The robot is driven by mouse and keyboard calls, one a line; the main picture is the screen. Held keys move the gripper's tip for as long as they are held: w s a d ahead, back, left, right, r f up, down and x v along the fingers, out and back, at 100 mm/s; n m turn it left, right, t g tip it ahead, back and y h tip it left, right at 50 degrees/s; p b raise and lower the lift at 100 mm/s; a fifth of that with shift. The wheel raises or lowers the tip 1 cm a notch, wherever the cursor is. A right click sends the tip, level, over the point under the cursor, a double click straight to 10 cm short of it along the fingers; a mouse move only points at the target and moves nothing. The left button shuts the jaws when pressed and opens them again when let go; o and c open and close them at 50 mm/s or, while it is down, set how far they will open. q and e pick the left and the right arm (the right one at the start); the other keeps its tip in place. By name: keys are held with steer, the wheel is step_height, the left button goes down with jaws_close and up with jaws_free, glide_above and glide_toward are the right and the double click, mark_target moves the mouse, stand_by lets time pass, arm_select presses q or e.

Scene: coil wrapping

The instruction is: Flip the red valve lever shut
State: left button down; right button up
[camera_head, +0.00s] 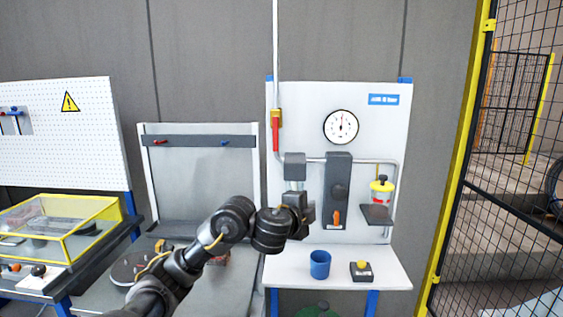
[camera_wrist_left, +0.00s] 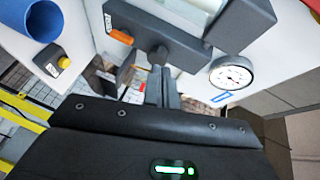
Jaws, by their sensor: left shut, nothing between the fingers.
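The red valve lever (camera_head: 275,134) hangs straight down from a yellow valve body (camera_head: 276,116) on the thin vertical pipe at the panel's left edge. It lies in line with the pipe. My left gripper (camera_head: 309,213) is in front of the white panel, below and to the right of the lever and apart from it. In the left wrist view its fingers (camera_wrist_left: 161,87) are shut with nothing between them. I cannot make out the red lever in that view. My right gripper is not in view.
The white panel (camera_head: 385,135) carries a gauge (camera_head: 341,127), a dark column with an orange handle (camera_head: 337,217), and a red-and-yellow jar (camera_head: 381,193). A blue cup (camera_head: 320,264) and a yellow button box (camera_head: 361,271) stand on the shelf. A yellow-framed fence (camera_head: 452,165) is at right.

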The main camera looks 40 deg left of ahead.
arm_select(q)
steer(key=s+a+r+y, duration=0.1)
steer(key=a+r, duration=0.3)
steer(key=r, duration=0.2)
steer(key=s+a+r+t+y, duration=0.1)
steer(key=a+r, duration=0.2)
steer(key=r, duration=0.4)
steer(key=shift+a+r+m+y, duration=0.3)
steer(key=shift+a, duration=0.1)
